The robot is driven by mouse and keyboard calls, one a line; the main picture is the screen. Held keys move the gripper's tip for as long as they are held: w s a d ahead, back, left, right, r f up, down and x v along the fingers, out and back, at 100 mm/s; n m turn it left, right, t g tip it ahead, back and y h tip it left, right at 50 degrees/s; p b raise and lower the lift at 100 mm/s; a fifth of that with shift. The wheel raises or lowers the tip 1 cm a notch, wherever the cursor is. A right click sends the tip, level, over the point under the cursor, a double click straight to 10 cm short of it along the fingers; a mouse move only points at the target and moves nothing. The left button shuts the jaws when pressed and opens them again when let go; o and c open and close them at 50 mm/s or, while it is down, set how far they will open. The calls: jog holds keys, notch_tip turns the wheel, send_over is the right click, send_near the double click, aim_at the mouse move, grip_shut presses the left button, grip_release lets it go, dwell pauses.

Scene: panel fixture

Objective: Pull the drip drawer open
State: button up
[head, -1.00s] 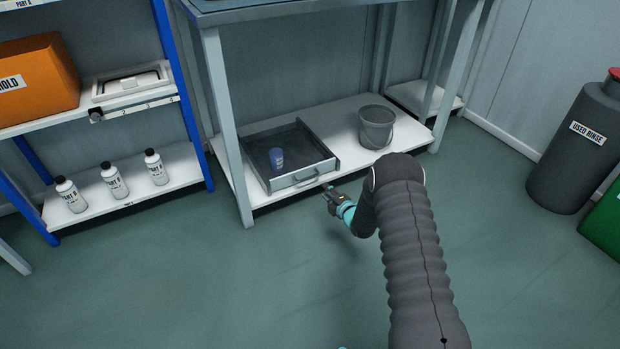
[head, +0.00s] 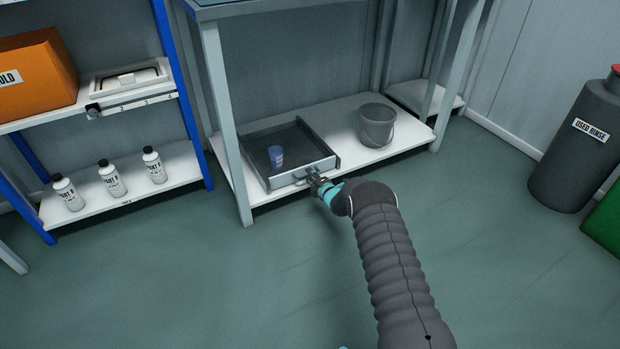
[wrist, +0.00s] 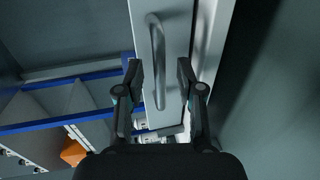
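The drip drawer (head: 283,182) is a dark shallow tray with a pale front, on the low shelf of the grey bench. A blue cup (head: 276,156) stands inside it. My gripper (head: 313,176) is at the drawer front, at its handle, and partly hides the handle in the head view. In the wrist view the handle (wrist: 157,55) is a grey bar that runs between the two spread fingers of my gripper (wrist: 160,76). The fingers look open, with gaps on both sides of the bar. Whether the bar is fully between the fingertips in depth is hard to tell.
A grey bucket (head: 377,126) stands right of the drawer on the white shelf (head: 345,110). A bench leg (head: 229,135) stands close left of the drawer. Several white bottles (head: 112,178) are on the left rack. The floor (head: 230,285) in front is clear.

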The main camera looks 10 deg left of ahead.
jog(key=shift+w+a+f, duration=0.1)
jog(key=shift+w+a, duration=0.25)
jog(key=shift+w, duration=0.2)
grip_shut()
jog(key=shift+s, duration=0.1)
